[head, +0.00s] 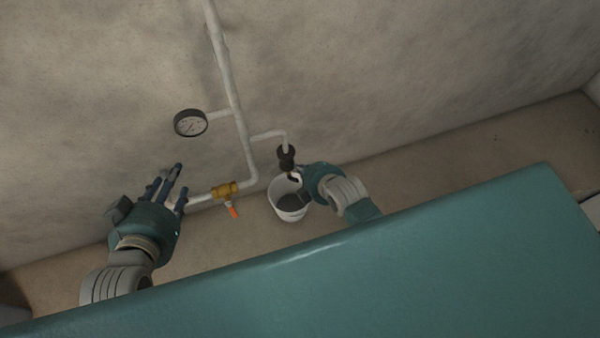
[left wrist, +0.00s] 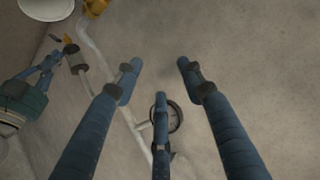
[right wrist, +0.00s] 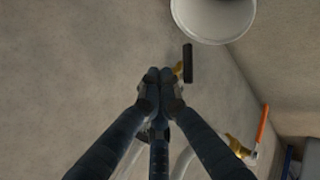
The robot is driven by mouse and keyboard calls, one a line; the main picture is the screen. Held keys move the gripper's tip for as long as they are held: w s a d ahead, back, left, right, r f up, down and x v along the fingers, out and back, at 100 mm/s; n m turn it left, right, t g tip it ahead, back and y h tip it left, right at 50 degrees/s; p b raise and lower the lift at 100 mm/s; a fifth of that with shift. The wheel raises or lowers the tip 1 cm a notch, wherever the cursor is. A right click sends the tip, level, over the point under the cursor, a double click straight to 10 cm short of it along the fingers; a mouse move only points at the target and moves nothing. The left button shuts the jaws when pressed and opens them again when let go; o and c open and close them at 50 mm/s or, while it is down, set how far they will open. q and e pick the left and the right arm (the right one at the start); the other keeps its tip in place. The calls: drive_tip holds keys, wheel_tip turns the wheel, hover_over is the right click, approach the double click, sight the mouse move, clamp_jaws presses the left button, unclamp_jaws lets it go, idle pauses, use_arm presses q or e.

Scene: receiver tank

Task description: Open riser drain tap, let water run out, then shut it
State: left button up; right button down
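The drain tap hangs from a side branch of the riser in the head view, with a dark body (head: 286,157). The right wrist view shows its brass part (right wrist: 179,70) and black lever (right wrist: 188,63). My right gripper (head: 301,174) is at the tap; its fingertips (right wrist: 160,76) are together, beside the lever, with nothing clearly between them. Any contact with the lever cannot be told. A white bucket (head: 278,195) stands below the tap; its inside is dark and no water stream shows. My left gripper (head: 172,180) is open and empty, left of the brass valve.
A brass valve (head: 225,190) with an orange handle (head: 233,212) sits on the low pipe. A round gauge (head: 190,122) branches off the white riser (head: 229,85) by the wall. A teal surface (head: 400,260) fills the foreground. Floor right of the bucket is clear.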

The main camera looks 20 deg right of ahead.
use_arm(q)
drive_tip(key=shift+s+a+f+g+p, duration=0.15)
drive_tip(key=shift+s+a+f+g, duration=0.1)
drive_tip(key=shift+s+f+g, duration=0.4)
drive_tip(key=shift+s+a+f+g+p, duration=0.15)
drive_tip(key=shift+s+a+f+g, duration=0.15)
drive_tip(key=shift+s+f, duration=0.5)
drive_tip(key=s+a+f+g+y+p, duration=0.2)
drive_tip(key=s+f+g+p, duration=0.3)
drive_tip(key=s+f, duration=0.4)
drive_tip(key=shift+s+a+g+p, duration=0.4)
drive_tip(key=shift+s+a+g, duration=0.4)
drive_tip(key=shift+s, duration=0.35)
idle(1.8)
